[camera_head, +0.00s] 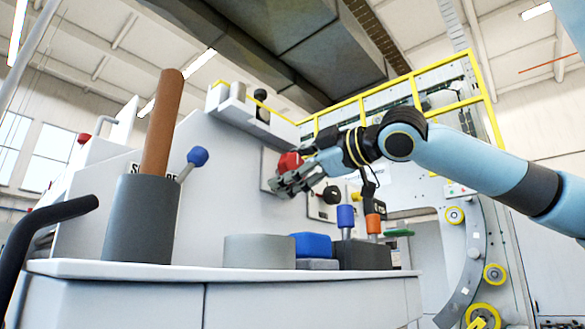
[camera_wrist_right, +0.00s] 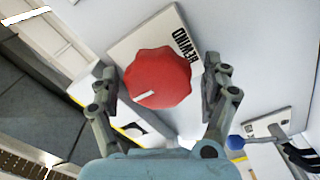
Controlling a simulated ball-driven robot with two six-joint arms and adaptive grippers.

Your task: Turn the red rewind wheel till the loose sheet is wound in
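The red rewind wheel (camera_head: 290,162) is a lobed knob on a pale plate on the machine's wall. In the right wrist view the wheel (camera_wrist_right: 158,75) faces me, with a white mark at its lower left and the word REWIND beside it. My right gripper (camera_head: 296,182) is at the wheel. In the right wrist view its open fingers (camera_wrist_right: 158,82) stand on either side of the wheel, with a small gap visible at each side. I cannot make out the loose sheet. My left gripper is not in view.
A white counter (camera_head: 240,270) runs below, holding a grey cup (camera_head: 142,220) with a brown rod, a grey round drum (camera_head: 259,251), a blue block (camera_head: 312,244) and a dark tool holder (camera_head: 362,255). A blue-knobbed lever (camera_head: 197,157) stands left of the wheel. Yellow rails rise behind.

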